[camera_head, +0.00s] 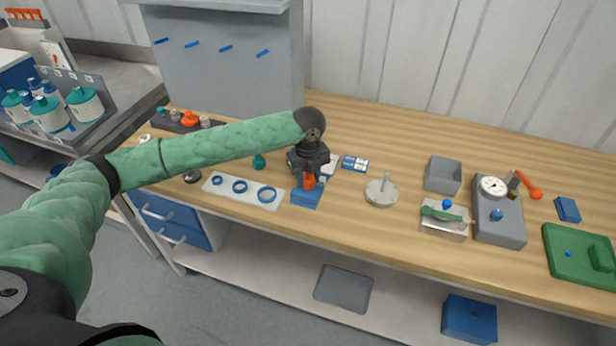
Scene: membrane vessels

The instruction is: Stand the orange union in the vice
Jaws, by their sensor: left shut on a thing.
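My left gripper (309,178) points down over the blue block (306,198) near the front edge of the bench, which looks like the vice. It is shut on a small orange piece (309,182), which looks like the orange union. The orange piece is at or just above the top of the blue block; I cannot tell whether it touches it. The gripper hides the upper part of the piece and the back of the block. My right gripper is not in view.
A white strip with blue rings (243,197) lies left of the blue block. A grey disc with an upright post (382,192) stands to the right. A dark rack (172,125) with an orange fitting (189,119) is at the back left. Wood behind the disc is clear.

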